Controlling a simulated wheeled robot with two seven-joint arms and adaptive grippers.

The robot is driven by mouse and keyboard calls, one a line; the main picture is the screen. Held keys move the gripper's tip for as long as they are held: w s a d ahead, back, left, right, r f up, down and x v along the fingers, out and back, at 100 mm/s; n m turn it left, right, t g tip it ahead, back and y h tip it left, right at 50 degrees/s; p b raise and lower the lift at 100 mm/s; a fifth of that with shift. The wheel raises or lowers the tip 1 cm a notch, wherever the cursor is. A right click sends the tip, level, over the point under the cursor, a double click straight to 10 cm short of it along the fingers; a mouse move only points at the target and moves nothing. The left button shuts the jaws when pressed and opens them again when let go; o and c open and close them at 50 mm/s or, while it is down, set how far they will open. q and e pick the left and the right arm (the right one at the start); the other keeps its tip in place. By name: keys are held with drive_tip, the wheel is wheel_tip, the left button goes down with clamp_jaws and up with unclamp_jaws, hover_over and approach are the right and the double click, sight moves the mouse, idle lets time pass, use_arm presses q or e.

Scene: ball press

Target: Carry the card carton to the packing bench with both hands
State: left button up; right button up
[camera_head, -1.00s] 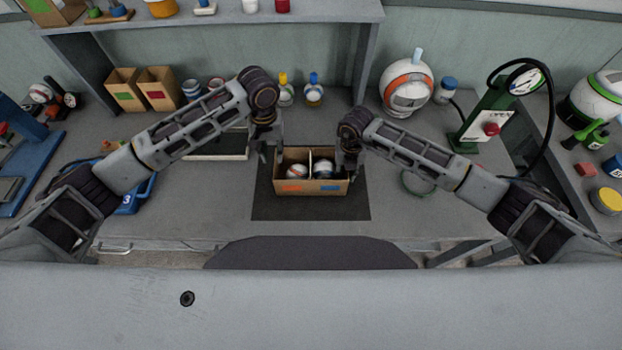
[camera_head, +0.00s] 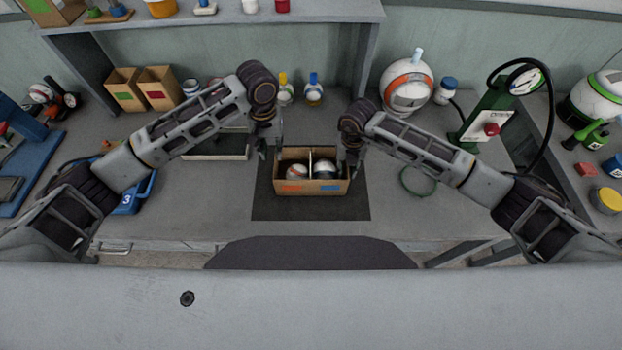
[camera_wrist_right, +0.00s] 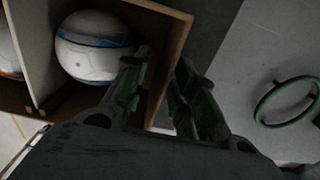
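The open-topped card carton (camera_head: 311,187) stands on a dark mat (camera_head: 311,208) at the middle of the bench. It has an orange and a blue label on its front, and a divider with a ball on each side. My left gripper (camera_head: 270,153) is at its left end, fingers apart. My right gripper (camera_head: 348,158) is at its right end. In the right wrist view, my right gripper's fingers (camera_wrist_right: 160,75) stand apart astride the carton's right wall (camera_wrist_right: 168,80), one inside near the blue-banded ball and one outside. The left fingertips' contact is hard to see.
A green ring (camera_head: 418,181) lies right of the mat. A green gauge stand (camera_head: 483,125) and a helmet-like ball (camera_head: 406,86) stand further right. A dark tray (camera_head: 218,148) lies behind my left forearm. Two small card boxes (camera_head: 141,89) stand at the back left.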

wheel_tip(320, 180, up, 10)
drive_tip(key=shift+f, duration=0.2)
drive_tip(key=shift+f, duration=0.1)
idle(0.8)
